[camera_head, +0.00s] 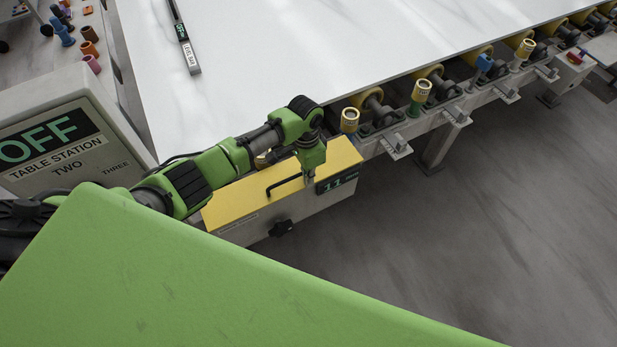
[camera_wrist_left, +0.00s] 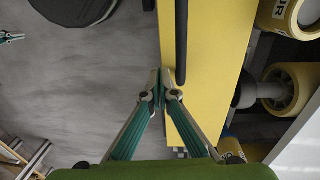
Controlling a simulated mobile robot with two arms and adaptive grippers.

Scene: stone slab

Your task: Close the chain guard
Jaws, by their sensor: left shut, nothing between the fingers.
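The chain guard is a yellow cover (camera_head: 240,200) with a black bar handle (camera_head: 284,184), on a grey box at the front edge of the stone slab's roller table. Whether it lies fully flat is hard to tell. My left gripper (camera_head: 309,180) points down at the right end of the cover, just right of the handle. In the left wrist view its fingers (camera_wrist_left: 161,80) are shut and empty, with the tips at the edge of the yellow cover (camera_wrist_left: 215,75). The handle (camera_wrist_left: 181,40) runs just beyond the tips; contact is unclear. My right gripper is not in view.
A display reading 11 (camera_head: 338,181) and a black knob (camera_head: 281,228) sit on the box front. Yellow rollers (camera_head: 373,98) and upright yellow-topped posts (camera_head: 419,97) line the table edge. The white slab (camera_head: 300,45) lies behind. Open floor (camera_head: 480,240) is at right.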

